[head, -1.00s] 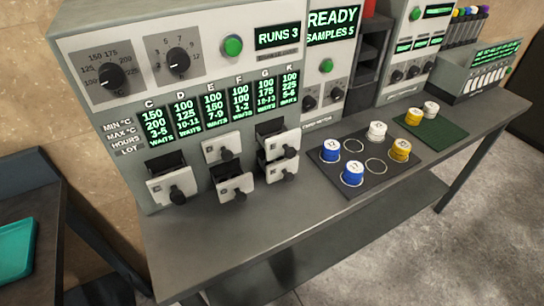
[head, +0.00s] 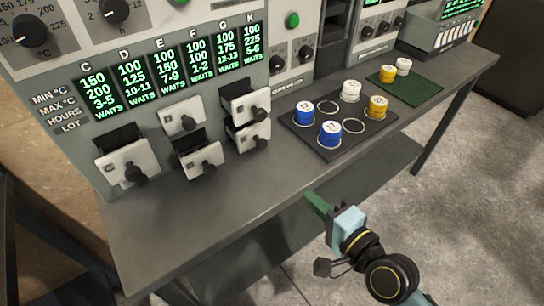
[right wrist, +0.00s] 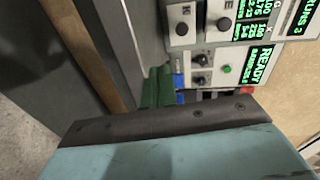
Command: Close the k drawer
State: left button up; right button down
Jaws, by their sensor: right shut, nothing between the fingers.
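The grey press cabinet has small white drawers with black knobs under a lit panel lettered C to K. In the right-hand column, an upper drawer (head: 238,107) stands out with its dark inside showing. Below it is a lower drawer (head: 241,137), also standing out and partly hidden by the upper one. Letters on these two fronts are too small to read, so I cannot tell which is k. My right gripper (head: 318,206), with green fingers, is shut and empty before the bench's front edge, apart from the drawers. Its green fingers (right wrist: 158,88) show in the right wrist view. My left gripper is out of view.
Left drawer (head: 120,163) and lower middle drawer (head: 197,160) stand out; upper middle drawer (head: 178,121) looks pushed in. A dark mat (head: 328,153) with blue, white and yellow pots and a green mat (head: 420,93) lie right. The bench front (head: 190,220) is bare.

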notch_tip(320, 180, up, 4)
jog(key=b, duration=0.1)
send_near(263, 145)
jog(key=shift+m+t+y, duration=0.3)
jog(key=shift+y, duration=0.1)
jog(key=x, duration=0.3)
jog(key=f+x, duration=0.1)
jog(key=x, duration=0.1)
jog(key=shift+w+a, duration=0.1)
jog(key=shift+w, duration=0.25)
jog(key=shift+w+a, duration=0.3)
jog(key=shift+w, duration=0.1)
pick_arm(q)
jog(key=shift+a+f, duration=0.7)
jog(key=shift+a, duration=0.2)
